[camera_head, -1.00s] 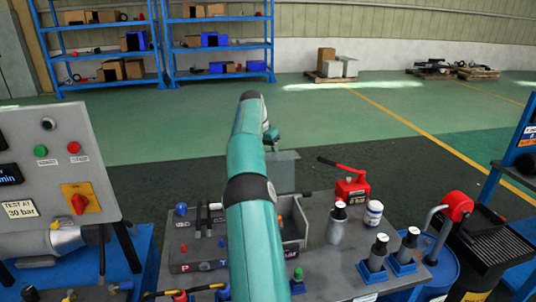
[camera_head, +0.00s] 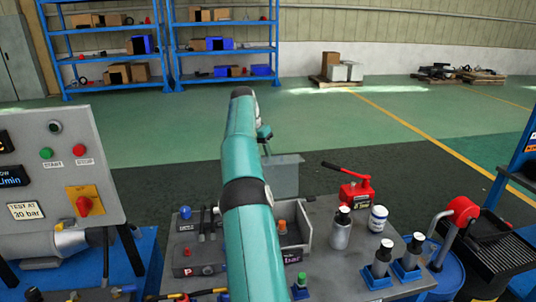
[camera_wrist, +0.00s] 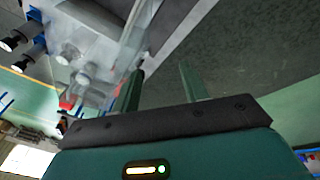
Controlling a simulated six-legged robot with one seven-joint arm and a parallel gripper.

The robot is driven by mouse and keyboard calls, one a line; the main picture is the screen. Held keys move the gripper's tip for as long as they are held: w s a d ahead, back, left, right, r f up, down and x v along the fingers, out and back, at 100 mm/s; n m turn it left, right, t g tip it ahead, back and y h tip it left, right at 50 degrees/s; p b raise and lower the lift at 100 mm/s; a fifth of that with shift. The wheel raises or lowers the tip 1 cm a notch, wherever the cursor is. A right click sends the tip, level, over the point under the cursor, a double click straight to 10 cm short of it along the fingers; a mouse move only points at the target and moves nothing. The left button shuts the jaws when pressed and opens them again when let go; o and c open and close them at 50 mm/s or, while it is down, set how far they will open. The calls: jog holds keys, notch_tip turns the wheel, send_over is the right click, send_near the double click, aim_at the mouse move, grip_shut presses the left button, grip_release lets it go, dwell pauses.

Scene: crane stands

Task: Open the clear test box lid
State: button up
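The test box (camera_head: 305,243) sits on the grey bench top, partly hidden behind my arm in the head view. An orange-topped part shows inside its open top. A flat grey panel (camera_head: 284,176) stands upright at the back of the box; it looks like the raised lid, but its hinge is hidden. In the wrist view, a clear sheet (camera_wrist: 133,38) runs along the left of my gripper (camera_wrist: 160,70). My gripper's two fingers are apart with nothing seen between them. The left finger is close to the clear sheet; I cannot tell whether it touches.
A red hand pump (camera_head: 355,190), a silver bottle (camera_head: 341,232) and a white jar (camera_head: 377,219) stand right of the box. A control panel (camera_head: 60,165) is at left. Floor beyond the bench is clear.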

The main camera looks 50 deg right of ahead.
jog(key=w+a, duration=0.5)
jog(key=a, duration=0.1)
jog(key=shift+w+a, duration=0.15)
jog(key=shift+a, duration=0.25)
jog(key=s+a+r+n+t+y, duration=0.1)
jog(key=s+a+r+n+t, duration=0.2)
jog(key=a, duration=0.6)
jog(key=s+a+r+n, duration=0.15)
jog(key=a+r, duration=0.35)
jog(key=a, duration=0.5)
jog(key=s+a+r+n+t+y, duration=0.1)
jog(key=s+a+r+n+t, duration=0.2)
jog(key=a, duration=0.6)
jog(key=s+a+f+n, duration=0.5)
jog(key=s+a, duration=0.4)
jog(key=a, duration=0.2)
jog(key=s+a+f+n+t, duration=0.1)
jog(key=s+a+f+n, duration=0.3)
jog(key=s+a, duration=0.4)
jog(key=a+f, duration=0.1)
jog(key=a, duration=0.2)
jog(key=shift+s+n+t+y, duration=0.3)
jog(key=shift+s+n, duration=0.05)
jog(key=shift+s, duration=0.05)
